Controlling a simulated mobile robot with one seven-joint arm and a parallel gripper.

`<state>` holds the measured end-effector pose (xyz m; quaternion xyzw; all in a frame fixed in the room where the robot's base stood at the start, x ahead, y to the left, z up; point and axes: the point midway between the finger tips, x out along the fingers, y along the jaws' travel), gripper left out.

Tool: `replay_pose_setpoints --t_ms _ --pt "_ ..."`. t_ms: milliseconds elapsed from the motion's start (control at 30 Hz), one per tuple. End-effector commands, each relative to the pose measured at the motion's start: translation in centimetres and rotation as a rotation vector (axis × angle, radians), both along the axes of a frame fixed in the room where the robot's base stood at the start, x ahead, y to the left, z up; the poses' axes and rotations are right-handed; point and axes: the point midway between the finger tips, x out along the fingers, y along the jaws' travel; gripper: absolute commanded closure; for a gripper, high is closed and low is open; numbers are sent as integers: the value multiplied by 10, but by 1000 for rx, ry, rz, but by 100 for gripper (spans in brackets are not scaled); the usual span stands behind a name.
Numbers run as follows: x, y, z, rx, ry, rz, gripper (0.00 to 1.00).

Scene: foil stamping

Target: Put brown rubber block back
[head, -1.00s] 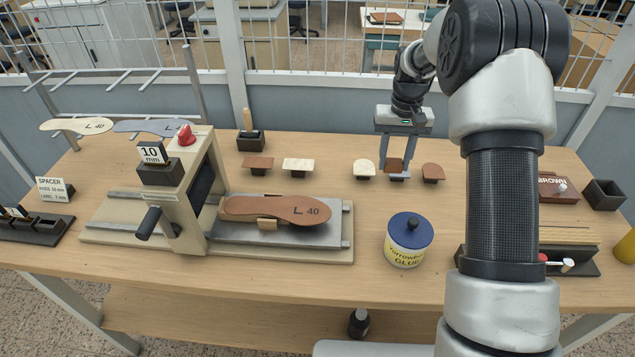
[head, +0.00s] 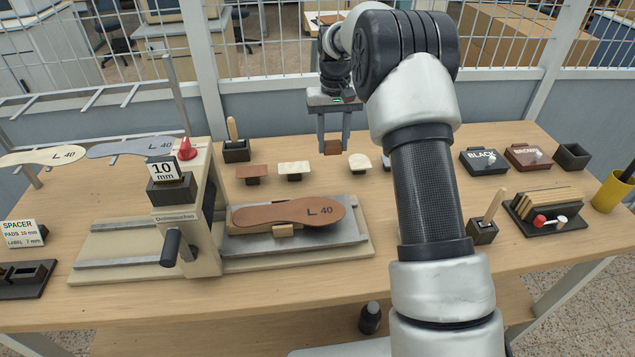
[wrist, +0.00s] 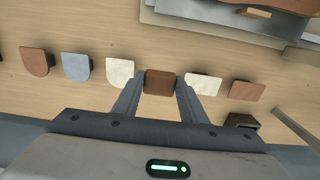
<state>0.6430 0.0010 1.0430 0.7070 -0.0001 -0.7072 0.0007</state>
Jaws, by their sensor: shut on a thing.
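My gripper (head: 333,146) is shut on the dark brown rubber block (head: 332,147) and holds it above the table behind the row of blocks. In the wrist view the held block (wrist: 159,83) sits between the two fingers. In that view a cream block with a rounded end (wrist: 119,72) is left of it and a squarer cream block (wrist: 203,84) is right of it. In the head view these cream blocks (head: 359,163) (head: 294,169) stand with a bare gap between them. The table right below the held block is hidden in the wrist view.
A reddish-brown block (head: 254,171) ends the row at left. Black (head: 484,160) and brown (head: 527,155) boxes stand at right. My arm hides the table's middle right.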

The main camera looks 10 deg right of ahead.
Motion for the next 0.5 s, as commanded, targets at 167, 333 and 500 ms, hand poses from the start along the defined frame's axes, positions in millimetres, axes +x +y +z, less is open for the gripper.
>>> replay_pose_setpoints --t_ms 167,333,500 --pt "0 -1 -11 0 4 -1 83" --pt "0 0 -43 0 4 -1 83" --pt "1 0 -61 0 1 -1 83"
